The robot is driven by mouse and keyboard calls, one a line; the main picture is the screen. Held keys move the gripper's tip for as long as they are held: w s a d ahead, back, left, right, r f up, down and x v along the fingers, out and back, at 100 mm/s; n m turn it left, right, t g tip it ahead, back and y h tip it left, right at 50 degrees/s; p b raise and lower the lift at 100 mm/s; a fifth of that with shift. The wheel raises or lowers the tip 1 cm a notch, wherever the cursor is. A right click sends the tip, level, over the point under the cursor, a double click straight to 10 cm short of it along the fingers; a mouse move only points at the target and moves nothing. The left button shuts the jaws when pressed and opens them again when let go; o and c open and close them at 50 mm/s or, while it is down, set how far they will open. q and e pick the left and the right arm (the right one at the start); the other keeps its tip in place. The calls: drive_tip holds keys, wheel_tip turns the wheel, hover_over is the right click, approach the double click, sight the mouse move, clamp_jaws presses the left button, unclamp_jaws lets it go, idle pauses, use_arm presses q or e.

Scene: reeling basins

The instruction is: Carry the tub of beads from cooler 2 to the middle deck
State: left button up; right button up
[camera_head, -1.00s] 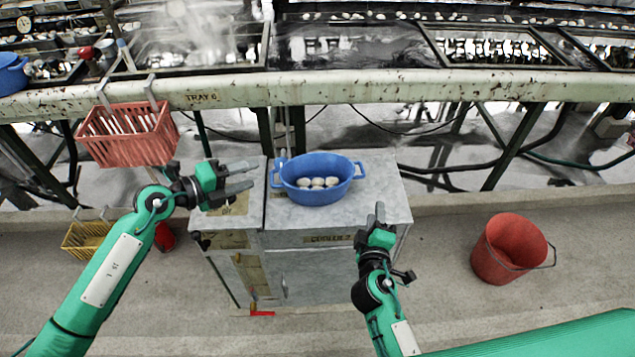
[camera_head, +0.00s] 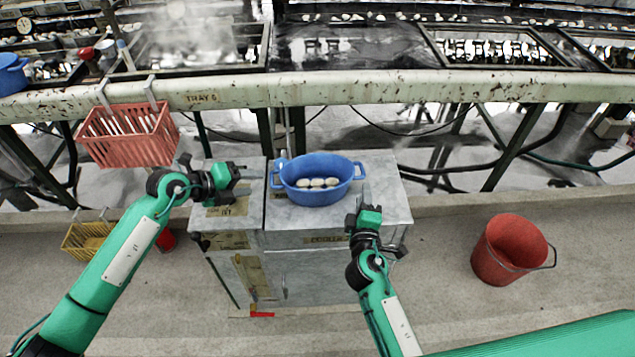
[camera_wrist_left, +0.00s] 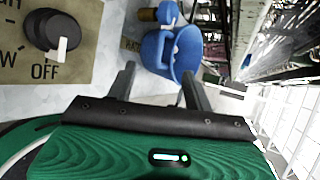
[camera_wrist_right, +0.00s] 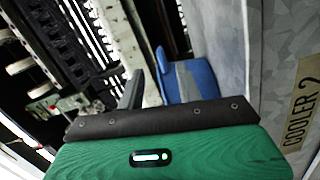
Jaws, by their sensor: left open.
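The blue tub (camera_head: 318,191) stands upright on the grey top of cooler 2 (camera_head: 300,262), with several white rounded pieces visible in it. My left gripper (camera_head: 238,177) is open and empty, left of the tub and apart from its left handle. The tub (camera_wrist_left: 180,50) shows beyond the left fingers in the left wrist view. My right gripper (camera_head: 362,198) is near the cooler's front right, just right of and below the tub.
A red basket (camera_head: 128,135) hangs from the pale beam (camera_head: 330,88) behind the cooler. A yellow basket (camera_head: 87,240) is at the left. A red bucket (camera_head: 508,250) stands on the floor at right. A control knob (camera_wrist_left: 55,35) is close to my left gripper.

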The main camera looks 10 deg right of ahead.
sight(271, 183)
use_arm(q)
drive_tip(key=x, duration=0.9)
drive_tip(key=shift+w+d+f, duration=0.15)
drive_tip(key=shift+d+f, duration=0.05)
drive_tip(key=shift+d, duration=0.05)
use_arm(e)
drive_tip(key=w, duration=0.3)
drive_tip(key=w+d, duration=0.1)
drive_tip(key=w, duration=0.2)
drive_tip(key=w+d, duration=0.1)
drive_tip(key=w, duration=0.2)
drive_tip(key=shift+w+f, duration=0.2)
use_arm(q)
drive_tip(key=c, duration=0.7)
use_arm(e)
drive_tip(key=c, duration=0.7)
use_arm(q)
drive_tip(key=shift+c, duration=1)
use_arm(e)
clamp_jaws()
drive_tip(key=shift+s, duration=0.1)
